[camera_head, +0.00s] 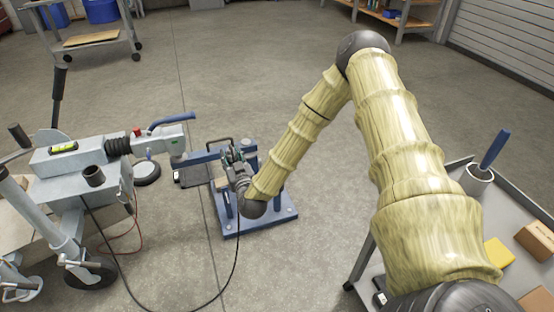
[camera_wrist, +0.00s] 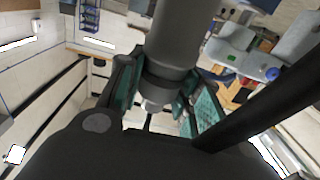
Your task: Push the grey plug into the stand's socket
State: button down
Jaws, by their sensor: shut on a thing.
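My gripper (camera_head: 234,160) is over the blue stand (camera_head: 262,222), close to the stand's upper part. In the wrist view my gripper's teal-padded fingers (camera_wrist: 158,95) are closed around the grey plug (camera_wrist: 178,40), a thick grey cylinder that runs up out of the picture. In the head view the plug cannot be made out clearly among the fingers. A black cable (camera_head: 232,262) loops from the trailer frame (camera_head: 70,163) along the floor and up to the gripper. The stand's socket cannot be made out in either view, so I cannot tell whether the plug touches it.
The trailer's coupling with its blue handle (camera_head: 172,119) is just left of the stand. A grey cart (camera_head: 512,200) at the right holds a blue-handled tool in a cup (camera_head: 478,174), a yellow block (camera_head: 498,252) and brown boxes. The floor behind the stand is clear.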

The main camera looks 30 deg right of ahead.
jog(key=w+d+f+m+g+h+b, duration=0.1)
jog(key=d+f+h+b, duration=0.15)
jog(key=d+b, duration=0.35)
jog(key=w+d+f+m+h+b, duration=0.1)
jog(key=w+d+f+b, duration=0.2)
jog(key=d, duration=0.5)
jog(key=d+f+m+g+h+b, duration=0.1)
jog(key=d+f+m+h+b, duration=0.1)
jog(key=d+f+b, duration=0.3)
notch_tip(320, 180, down, 7)
jog(key=d+b, duration=0.2)
jog(key=b, duration=0.3)
jog(key=shift+w+d+r+b, duration=0.2)
jog(key=shift+d+b, duration=0.05)
jog(key=shift+b, duration=0.1)
jog(key=shift+s+a+y+p, duration=0.1)
jog(key=shift+y+p, duration=0.15)
jog(key=shift+p, duration=0.2)
dwell(0.5)
jog(key=shift+f+b, duration=0.75)
jog(key=shift+f, duration=1.7)
jog(key=c, duration=0.9)
grip_release()
jog(key=v, duration=1.2)
